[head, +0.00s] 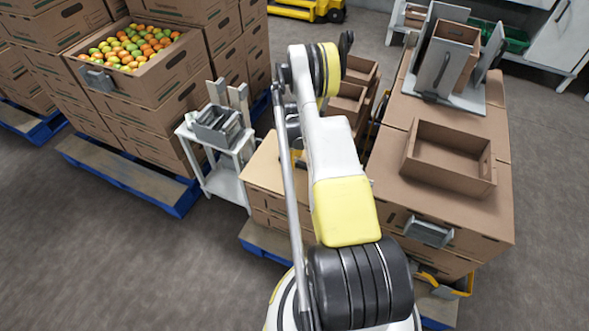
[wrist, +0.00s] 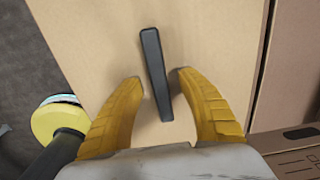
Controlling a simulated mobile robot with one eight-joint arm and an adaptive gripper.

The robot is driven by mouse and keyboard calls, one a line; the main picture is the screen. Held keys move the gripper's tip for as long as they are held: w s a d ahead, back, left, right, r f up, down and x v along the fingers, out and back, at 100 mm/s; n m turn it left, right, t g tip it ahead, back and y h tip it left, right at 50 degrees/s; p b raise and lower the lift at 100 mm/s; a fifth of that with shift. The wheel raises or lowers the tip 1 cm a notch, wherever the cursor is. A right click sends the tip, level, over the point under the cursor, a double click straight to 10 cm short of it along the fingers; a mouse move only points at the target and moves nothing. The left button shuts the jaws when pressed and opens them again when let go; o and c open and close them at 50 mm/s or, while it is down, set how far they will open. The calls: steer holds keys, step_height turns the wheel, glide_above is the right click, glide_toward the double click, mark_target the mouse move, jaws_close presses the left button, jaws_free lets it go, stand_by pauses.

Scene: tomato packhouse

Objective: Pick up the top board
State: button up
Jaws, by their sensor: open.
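The top board is a flat, light tan panel (wrist: 90,55) filling most of the wrist view. A black bar handle (wrist: 153,65) stands out on it, slightly tilted. My gripper (wrist: 158,80) is open, with its two yellow fingers on either side of the handle's lower part. A gap shows on each side, and the right fingertip is nearer the bar. In the head view, the board (head: 262,172) lies on a low stack of cartons on a blue pallet, partly behind my arm. I cannot make out the gripper or the handle there.
A grey cart (head: 216,143) with metal parts stands left of the stack. An empty open box (head: 449,157) and a grey metal stand (head: 450,60) sit on taller cartons at right. A carton of tomatoes (head: 135,52) tops the left stack. Floor is clear at lower left.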

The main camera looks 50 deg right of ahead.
steer(key=shift+f, duration=0.55)
steer(key=shift+r, duration=0.1)
jaws_close()
